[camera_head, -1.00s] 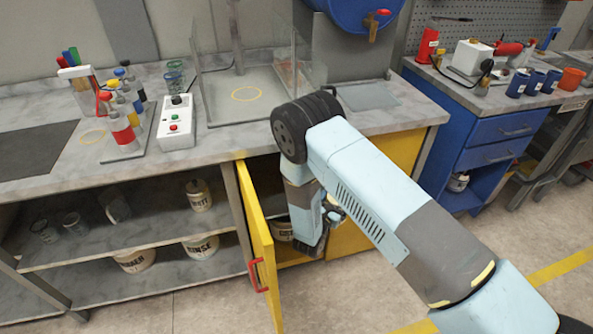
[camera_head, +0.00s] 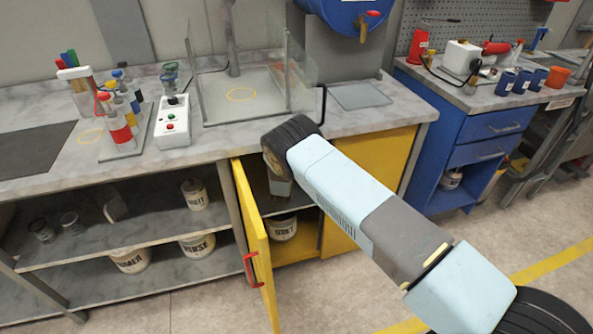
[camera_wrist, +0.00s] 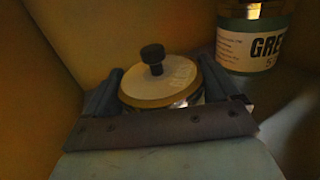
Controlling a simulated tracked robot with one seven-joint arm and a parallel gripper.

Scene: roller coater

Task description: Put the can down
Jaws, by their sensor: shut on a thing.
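The can (camera_wrist: 160,87) has a pale round lid with a black knob. It shows in the wrist view from above, between the two dark fingers of my gripper (camera_wrist: 160,95). My gripper is shut on it. The can's lower part is hidden by the gripper, so I cannot tell whether it touches the surface below.
A green can (camera_wrist: 255,35) with a "GRE" label stands close behind, to the right. A yellow wall (camera_wrist: 40,80) rises at the left. A labelled tub (camera_head: 283,228) sits low in the cabinet. The yellow door stands open left of my arm.

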